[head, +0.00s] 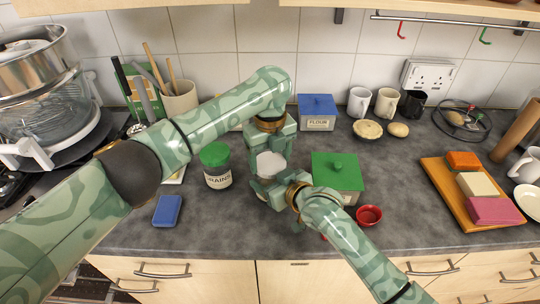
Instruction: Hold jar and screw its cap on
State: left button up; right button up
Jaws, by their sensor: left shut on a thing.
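A pale, round-topped jar (270,164) stands on the dark worktop in the head view, largely hidden between my two grippers. My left gripper (267,148) points down at its top and is shut on the white cap there. How far the cap meets the jar's rim cannot be told. My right gripper (272,187) reaches in from the lower right, low at the jar's side. Its fingers overlap the jar in the picture, and whether they press on it is hidden.
A jar labelled GRAINS with a green lid (216,166) stands close on the left. A green lidded box (338,176) and a red bowl (369,216) are on the right. A blue sponge (167,210) lies front left.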

pick_arm(q)
jog(key=m, duration=0.6)
jog(key=o, duration=0.9)
jog(key=shift+o, duration=0.2)
jog(key=shift+r, duration=0.15)
jog(key=shift+r, duration=2.15)
jog(key=shift+c, duration=0.3)
